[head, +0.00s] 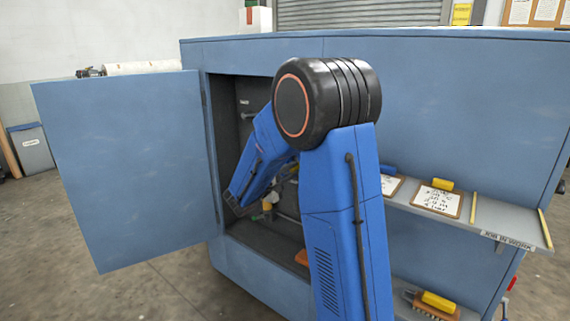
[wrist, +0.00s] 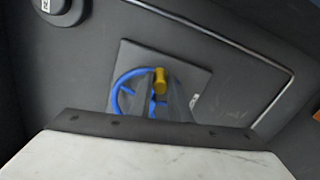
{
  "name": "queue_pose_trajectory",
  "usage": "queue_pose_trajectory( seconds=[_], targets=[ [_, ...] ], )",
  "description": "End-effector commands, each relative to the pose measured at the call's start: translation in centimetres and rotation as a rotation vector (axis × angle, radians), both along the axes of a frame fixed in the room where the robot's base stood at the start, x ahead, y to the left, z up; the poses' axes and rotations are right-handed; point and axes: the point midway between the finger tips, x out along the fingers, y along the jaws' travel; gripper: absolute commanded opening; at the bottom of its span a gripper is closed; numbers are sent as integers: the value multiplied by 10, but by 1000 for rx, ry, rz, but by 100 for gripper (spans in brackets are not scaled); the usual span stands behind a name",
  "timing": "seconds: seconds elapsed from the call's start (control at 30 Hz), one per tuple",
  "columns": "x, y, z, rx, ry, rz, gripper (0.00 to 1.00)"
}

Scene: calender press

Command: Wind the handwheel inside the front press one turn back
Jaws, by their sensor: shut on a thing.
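The handwheel (wrist: 122,85) is a blue ring with spokes, in front of a grey square plate (wrist: 197,75) inside the press. Its yellow handle (wrist: 161,76) stands out at the upper right part of the ring. My gripper (wrist: 158,88) is at the handle, its grey fingers shut on it; they hide part of the wheel. In the head view my blue arm reaches through the opening of the blue front press (head: 450,100). The wheel is not clear there behind the arm.
The press door (head: 125,165) stands open at the left of the opening. A shelf (head: 480,215) with a clipboard (head: 437,202) juts out at right; a brush (head: 432,308) lies below. A pipe (wrist: 225,38) runs along the inner wall.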

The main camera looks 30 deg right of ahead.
Motion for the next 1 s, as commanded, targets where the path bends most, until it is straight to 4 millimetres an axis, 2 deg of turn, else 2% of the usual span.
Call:
queue_pose_trajectory(
  seconds=[0.07,0.1,0.2,0.23,0.57,1.0],
  targets=[
    [0,0,0,0,0,0,4],
    [0,0,0,0,0,0,19],
    [0,0,0,0,0,0,43],
    [0,0,0,0,0,0,47],
    [0,2,0,0,0,1,47],
    [-12,35,0,1,-1,2,47]
  ],
)
